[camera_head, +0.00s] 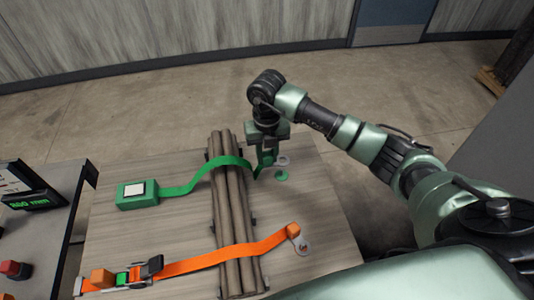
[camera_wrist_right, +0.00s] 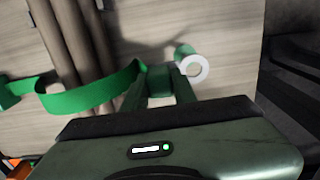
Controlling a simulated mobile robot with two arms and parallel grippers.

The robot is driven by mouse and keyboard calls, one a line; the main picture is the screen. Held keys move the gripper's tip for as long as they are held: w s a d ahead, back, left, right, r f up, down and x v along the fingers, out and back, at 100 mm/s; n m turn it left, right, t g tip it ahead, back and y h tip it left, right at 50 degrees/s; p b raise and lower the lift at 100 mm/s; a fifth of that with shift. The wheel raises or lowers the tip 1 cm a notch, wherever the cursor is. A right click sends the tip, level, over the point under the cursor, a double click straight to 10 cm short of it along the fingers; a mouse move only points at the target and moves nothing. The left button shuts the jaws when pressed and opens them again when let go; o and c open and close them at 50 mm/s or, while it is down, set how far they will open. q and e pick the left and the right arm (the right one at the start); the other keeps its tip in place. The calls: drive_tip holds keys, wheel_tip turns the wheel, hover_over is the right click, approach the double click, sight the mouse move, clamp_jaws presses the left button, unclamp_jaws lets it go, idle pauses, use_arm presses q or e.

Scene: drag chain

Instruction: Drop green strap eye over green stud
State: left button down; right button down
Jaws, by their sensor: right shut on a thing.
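The green strap (camera_head: 205,179) runs from a green box (camera_head: 138,194) over the pipe bundle to my right gripper (camera_head: 267,160). My right gripper is shut on the strap's end, above the table right of the pipes. The strap's pale ring-shaped eye (camera_head: 282,161) sticks out to the right of the fingers; it shows as a white ring in the right wrist view (camera_wrist_right: 195,68). A green round piece, seemingly the green stud (camera_head: 281,177), is on the table close to the eye. In the wrist view the green stud (camera_wrist_right: 183,50) appears beside the ring, partly hidden. My left gripper is out of view.
A bundle of brown pipes (camera_head: 232,225) lies across the table (camera_head: 325,200). An orange strap (camera_head: 205,261) crosses it nearer me, with its end by a pale ring (camera_head: 303,248) at the right. A side bench (camera_head: 50,225) with a display stands at the left.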

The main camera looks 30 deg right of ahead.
drive_tip(key=shift+f+b, duration=0.95)
drive_tip(key=shift+f, duration=0.45)
drive_tip(key=shift+f+b, duration=1.45)
drive_tip(key=shift+f, duration=0.5)
drive_tip(key=c, duration=1.1)
unclamp_jaws()
drive_tip(key=shift+o, duration=0.2)
drive_tip(key=shift+r+b, duration=0.6)
drive_tip(key=shift+r, duration=3.3)
